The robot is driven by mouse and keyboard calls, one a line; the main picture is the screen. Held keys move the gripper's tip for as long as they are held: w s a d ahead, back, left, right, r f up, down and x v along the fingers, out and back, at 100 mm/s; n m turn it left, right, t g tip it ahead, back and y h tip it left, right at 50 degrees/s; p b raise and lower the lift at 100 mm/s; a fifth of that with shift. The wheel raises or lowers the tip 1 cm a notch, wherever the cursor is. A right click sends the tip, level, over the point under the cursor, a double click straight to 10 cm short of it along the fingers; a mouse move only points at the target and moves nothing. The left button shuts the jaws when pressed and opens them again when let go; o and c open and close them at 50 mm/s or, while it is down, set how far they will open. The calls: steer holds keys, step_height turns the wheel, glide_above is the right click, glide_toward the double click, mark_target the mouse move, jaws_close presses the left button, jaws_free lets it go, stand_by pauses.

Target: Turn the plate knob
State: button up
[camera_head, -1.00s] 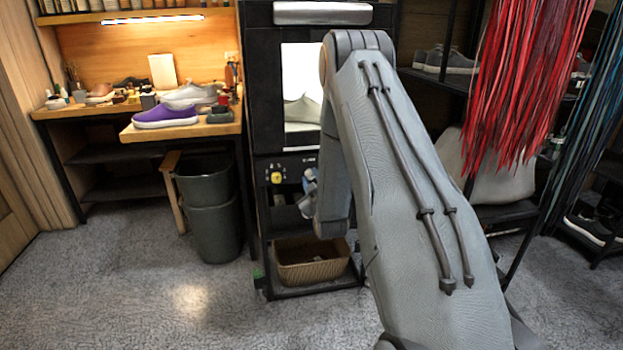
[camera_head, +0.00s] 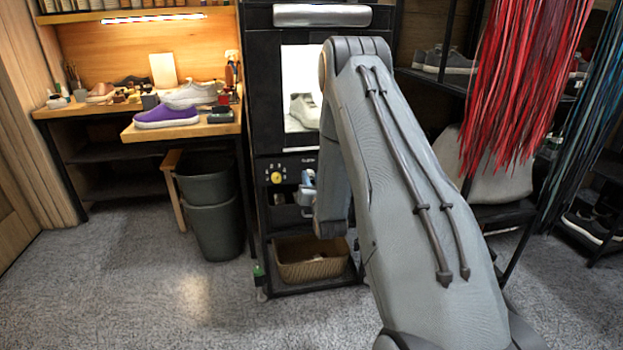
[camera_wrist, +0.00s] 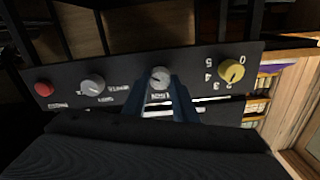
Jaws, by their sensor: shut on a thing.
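The plate knob (camera_wrist: 160,77) is a small round grey knob in the middle of a dark control panel. In the wrist view my gripper (camera_wrist: 170,97) has its blue fingers at the knob, shut on it. The fingers cover part of the knob and its label. In the head view my gripper (camera_head: 308,185) is at the panel, mostly hidden by my arm. A light sneaker (camera_head: 305,110) stands in the lit cabinet window above the panel, partly hidden by my arm.
A yellow numbered knob (camera_wrist: 231,71) lies to one side of the gripper; a grey knob (camera_wrist: 92,86) and red button (camera_wrist: 44,89) lie to the other. A woven basket (camera_head: 300,262) sits below the panel. Red laces (camera_head: 520,80) hang at right.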

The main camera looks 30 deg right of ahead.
steer(key=shift+m, duration=1.1)
steer(key=o, duration=1)
steer(key=shift+o, duration=0.2)
steer(key=v, duration=0.7)
steer(key=shift+s+p, duration=0.35)
steer(key=shift+s, duration=0.05)
steer(key=shift+a, duration=0.1)
